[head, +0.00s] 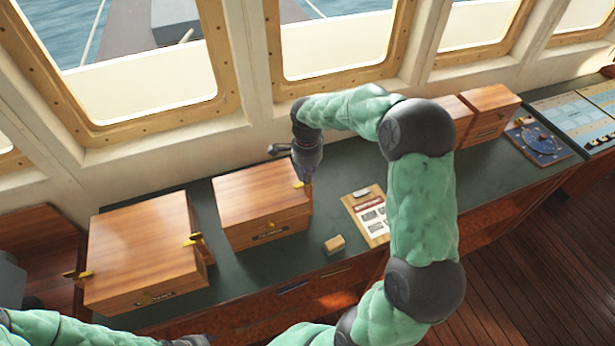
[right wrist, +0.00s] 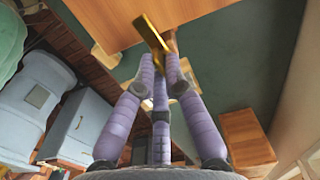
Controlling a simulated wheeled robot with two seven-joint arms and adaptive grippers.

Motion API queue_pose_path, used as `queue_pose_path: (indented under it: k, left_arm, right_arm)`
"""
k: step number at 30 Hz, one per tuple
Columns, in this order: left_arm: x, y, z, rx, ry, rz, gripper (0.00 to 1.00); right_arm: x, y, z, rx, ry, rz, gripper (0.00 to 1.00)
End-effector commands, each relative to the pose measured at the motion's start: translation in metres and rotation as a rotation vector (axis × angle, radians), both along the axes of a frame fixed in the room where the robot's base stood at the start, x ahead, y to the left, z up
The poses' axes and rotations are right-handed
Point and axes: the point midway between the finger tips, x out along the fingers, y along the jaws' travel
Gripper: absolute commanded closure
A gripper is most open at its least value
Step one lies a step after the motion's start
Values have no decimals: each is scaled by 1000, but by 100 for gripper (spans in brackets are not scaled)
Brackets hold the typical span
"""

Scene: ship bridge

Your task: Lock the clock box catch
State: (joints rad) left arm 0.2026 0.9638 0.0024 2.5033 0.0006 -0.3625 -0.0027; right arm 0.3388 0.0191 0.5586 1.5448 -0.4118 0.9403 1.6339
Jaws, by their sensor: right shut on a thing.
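A closed wooden box (head: 262,192) stands mid-counter with a dark label plate on its front, too small to read. A brass catch (head: 298,184) sits on its right side; the catch shows as a slanted brass bar in the right wrist view (right wrist: 151,36). My right gripper (head: 306,180) reaches down at that side, its fingertips together on the lower end of the catch. The fingers partly hide the catch in the head view. My left gripper (head: 190,341) is at the bottom edge, mostly cut off, so its fingers cannot be judged.
A larger wooden box (head: 140,245) with brass catches on both sides stands to the left. A small wooden block (head: 334,244) and a clipboard (head: 368,215) lie on the green counter (head: 275,265). More wooden boxes (head: 487,108) stand behind my right arm. Windows line the back.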

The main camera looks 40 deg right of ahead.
Motion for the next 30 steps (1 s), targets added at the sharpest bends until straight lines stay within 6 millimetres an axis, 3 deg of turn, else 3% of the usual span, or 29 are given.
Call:
queue_pose_path:
  k: [11,26,27,29,30]
  left_arm:
    - [0,0,-8,0,0,0,60]
    - [0,0,-8,0,0,0,60]
    - [0,0,-8,0,0,0,60]
    - [0,0,-8,0,0,0,60]
    - [0,0,-8,0,0,0,60]
  right_arm:
    - [1,0,0,0,-1,-138,100]
    - [1,0,0,0,-1,-154,100]
    - [1,0,1,0,-1,-154,80]
    - [1,0,0,0,-1,-154,65]
    - [1,0,0,0,-1,-154,65]
